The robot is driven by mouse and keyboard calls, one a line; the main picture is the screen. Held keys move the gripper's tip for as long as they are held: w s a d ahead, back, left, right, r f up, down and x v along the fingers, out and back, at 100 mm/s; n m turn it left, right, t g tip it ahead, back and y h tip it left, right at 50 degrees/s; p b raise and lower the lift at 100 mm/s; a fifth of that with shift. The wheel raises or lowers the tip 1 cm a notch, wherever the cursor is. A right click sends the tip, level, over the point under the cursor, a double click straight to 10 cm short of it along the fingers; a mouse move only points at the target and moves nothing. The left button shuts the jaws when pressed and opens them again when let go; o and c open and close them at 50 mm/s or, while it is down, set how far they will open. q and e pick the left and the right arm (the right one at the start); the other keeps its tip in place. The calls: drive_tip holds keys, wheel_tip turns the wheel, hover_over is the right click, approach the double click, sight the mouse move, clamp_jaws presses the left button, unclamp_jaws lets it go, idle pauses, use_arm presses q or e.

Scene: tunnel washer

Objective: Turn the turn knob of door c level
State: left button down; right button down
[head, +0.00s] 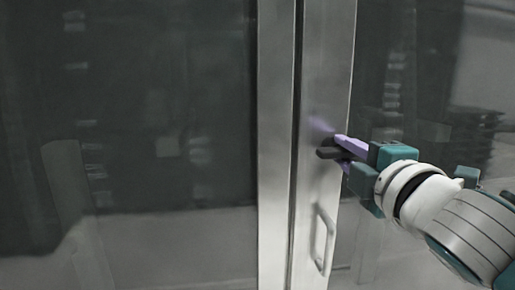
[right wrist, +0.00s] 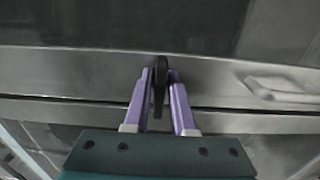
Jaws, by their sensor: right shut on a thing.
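The dark turn knob (head: 326,153) sits on the metal frame of a glass door (head: 325,80), above a bar handle. It looks about level in the head view. In the right wrist view the knob (right wrist: 159,88) stands between the two purple fingers, crosswise to the door frame. My right gripper (head: 340,148) comes in from the right and is shut on the knob; its fingers hide part of it. The same gripper shows in the right wrist view (right wrist: 162,90). My left gripper is not in view. No label tells which door this is.
A bar handle (head: 325,240) stands out from the same frame below the knob and also shows at the right in the wrist view (right wrist: 283,88). A metal post (head: 275,130) runs beside the door, with a large dark glass pane (head: 160,110) to its left.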

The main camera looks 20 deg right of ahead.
drive_tip(key=c, duration=0.9)
unclamp_jaws()
drive_tip(key=shift+d, duration=0.1)
drive_tip(key=b+v, duration=0.3)
drive_tip(key=v, duration=0.7)
drive_tip(key=shift+b, duration=0.35)
